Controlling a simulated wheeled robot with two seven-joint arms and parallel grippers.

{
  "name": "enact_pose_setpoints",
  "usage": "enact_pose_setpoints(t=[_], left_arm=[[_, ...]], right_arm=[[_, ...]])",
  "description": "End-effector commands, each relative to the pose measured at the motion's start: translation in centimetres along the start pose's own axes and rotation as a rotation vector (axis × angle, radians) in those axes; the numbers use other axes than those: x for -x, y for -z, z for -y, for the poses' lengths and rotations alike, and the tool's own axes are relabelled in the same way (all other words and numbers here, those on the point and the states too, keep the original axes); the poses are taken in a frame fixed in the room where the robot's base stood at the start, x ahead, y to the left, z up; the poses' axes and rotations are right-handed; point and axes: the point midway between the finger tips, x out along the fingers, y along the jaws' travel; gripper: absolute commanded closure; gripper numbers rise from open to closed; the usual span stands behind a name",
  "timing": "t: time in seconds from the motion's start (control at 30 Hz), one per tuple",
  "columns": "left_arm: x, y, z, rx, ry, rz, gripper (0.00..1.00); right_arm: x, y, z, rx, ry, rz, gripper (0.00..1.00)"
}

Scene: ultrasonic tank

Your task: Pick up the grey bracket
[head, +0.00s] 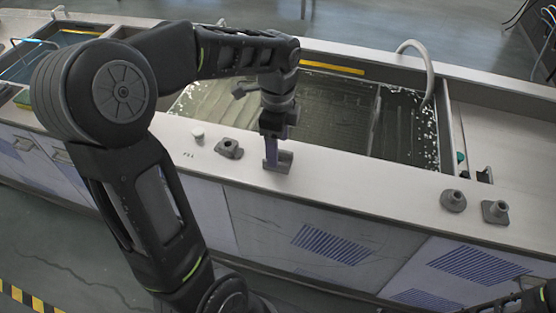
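The grey bracket (284,160) stands on the near metal ledge of the tank, in the middle of the head view. My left arm reaches over from the left, and its gripper (273,150) points down at the bracket. A finger overlaps the bracket's left side. The fingers partly hide the bracket, and I cannot tell whether they grip it or only stand around it. The bracket appears to rest on the ledge. Of my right arm only a dark piece shows in the bottom right corner; its gripper is out of view.
A grey block with a hole (229,148) and a small white knob (198,138) are left of the bracket. A round flange (453,200) and a square flange (495,211) stand on the right. Behind lies the liquid-filled tank (330,117) with a curved pipe (427,65). The ledge between bracket and flanges is clear.

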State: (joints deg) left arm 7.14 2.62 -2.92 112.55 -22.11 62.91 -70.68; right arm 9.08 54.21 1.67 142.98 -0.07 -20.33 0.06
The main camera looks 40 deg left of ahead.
Motion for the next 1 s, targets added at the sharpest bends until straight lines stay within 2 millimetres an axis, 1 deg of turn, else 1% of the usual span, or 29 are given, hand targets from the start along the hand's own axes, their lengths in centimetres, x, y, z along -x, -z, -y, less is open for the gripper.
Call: enact_pose_setpoints(t=[0.2, 0.3, 0.4, 1.0], left_arm=[[-2.8, -0.1, 0.1, -0.001, -0.007, 0.002, 0.29], [-4.2, 0.0, 0.2, 0.000, -0.004, 0.002, 0.29], [-4.8, -0.1, 0.2, 0.001, -0.003, 0.001, 0.29], [-4.9, 0.0, 0.2, 0.000, -0.001, 0.001, 0.30]], right_arm=[[0.7, 0.0, 0.3, 0.000, 0.000, 0.000, 0.64], [0.7, 0.0, 0.3, 0.000, 0.000, 0.000, 0.64], [0.7, 0.0, 0.3, 0.000, 0.000, 0.001, 0.64], [0.7, 0.0, 0.3, 0.000, 0.000, 0.001, 0.64]])
